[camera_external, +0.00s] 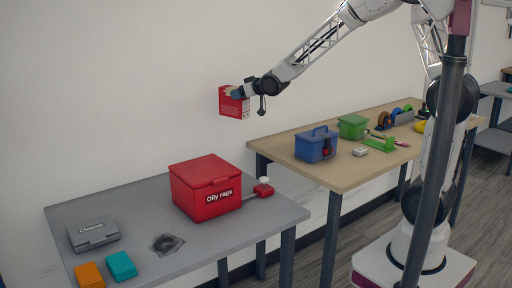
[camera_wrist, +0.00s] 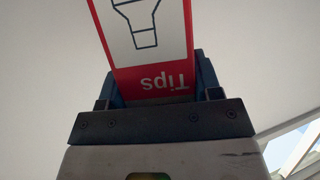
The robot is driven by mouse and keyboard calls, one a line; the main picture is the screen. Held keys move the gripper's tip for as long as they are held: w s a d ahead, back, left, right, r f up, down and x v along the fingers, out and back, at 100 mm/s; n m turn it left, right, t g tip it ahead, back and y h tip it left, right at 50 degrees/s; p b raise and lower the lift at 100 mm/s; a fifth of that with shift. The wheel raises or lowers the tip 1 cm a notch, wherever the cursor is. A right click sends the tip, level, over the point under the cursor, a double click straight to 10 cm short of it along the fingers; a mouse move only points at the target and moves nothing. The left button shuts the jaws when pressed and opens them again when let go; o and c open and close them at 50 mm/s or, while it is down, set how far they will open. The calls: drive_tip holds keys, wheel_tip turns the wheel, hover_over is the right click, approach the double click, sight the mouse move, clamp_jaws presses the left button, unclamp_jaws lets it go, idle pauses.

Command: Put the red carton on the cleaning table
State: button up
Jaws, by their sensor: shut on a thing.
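The red carton (camera_external: 233,104) is up in the air in front of the wall, above and behind the red bin. My gripper (camera_external: 240,93) is shut on it. In the wrist view the carton (camera_wrist: 150,60) sits between the two fingers (camera_wrist: 155,88), with a white panel, a pipette-tip drawing and the word "Tips" upside down. The grey table (camera_external: 130,211) at the lower left holds a box marked "Cleaner" (camera_external: 93,234), so it looks like the cleaning table. The carton is well clear of its top.
On the grey table stand a red "Oily rags" bin (camera_external: 205,188), a small red pump bottle (camera_external: 263,188), orange (camera_external: 89,275) and teal cloths (camera_external: 121,265) and a dark stain (camera_external: 167,244). A wooden table (camera_external: 345,178) at right holds blue (camera_external: 316,146) and green boxes (camera_external: 352,127). A dark post (camera_external: 440,160) stands in front.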

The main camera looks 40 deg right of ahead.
drive_tip(key=s+a+n+g+y, duration=0.1)
drive_tip(key=s+a+y, duration=0.15)
drive_tip(key=a, duration=1.15)
drive_tip(key=s+a+n+y, duration=0.15)
drive_tip(key=s+a, duration=0.25)
drive_tip(key=a, duration=1)
drive_tip(key=s+a+f+n+g, duration=0.1)
drive_tip(key=s+a, duration=0.4)
drive_tip(key=a, duration=0.3)
drive_tip(key=s+a+n+y, duration=0.1)
drive_tip(key=s+a, duration=0.3)
drive_tip(key=a, duration=0.3)
drive_tip(key=s+a+f+n+g, duration=0.1)
drive_tip(key=s+a, duration=0.4)
drive_tip(key=a, duration=0.3)
wheel_tip(320, 180, down, 10)
drive_tip(key=shift+f, duration=0.25)
drive_tip(key=shift+f, duration=0.15)
wheel_tip(320, 180, down, 6)
drive_tip(key=shift+w, duration=0.1)
drive_tip(key=shift+f, duration=1.85)
